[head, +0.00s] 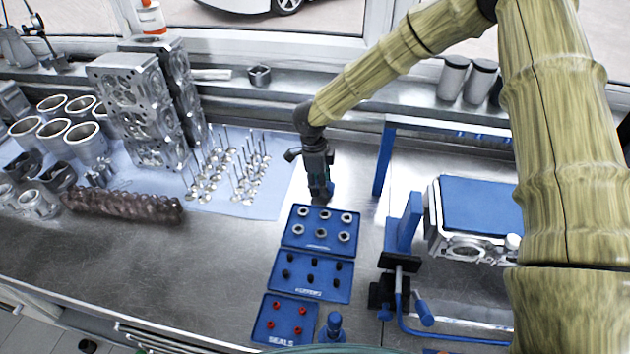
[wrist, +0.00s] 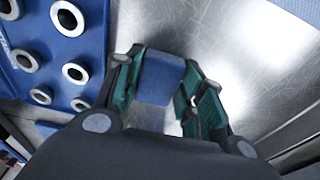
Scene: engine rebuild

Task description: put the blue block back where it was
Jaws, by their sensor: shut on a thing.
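The blue block (wrist: 160,78) is between the green-padded fingers of my gripper (wrist: 164,68) in the wrist view. My gripper is shut on it. In the head view my gripper (head: 320,190) points down over the metal bench, just behind the upper blue tray, and only a small part of the block (head: 331,187) shows beside the fingers. I cannot tell whether the block touches the bench.
The upper tray (head: 286,241) holds several metal rings, with trays of black and red parts in front. Valves (head: 243,180) stand on a blue sheet to the left. A blue stand (head: 383,160) is close on the right.

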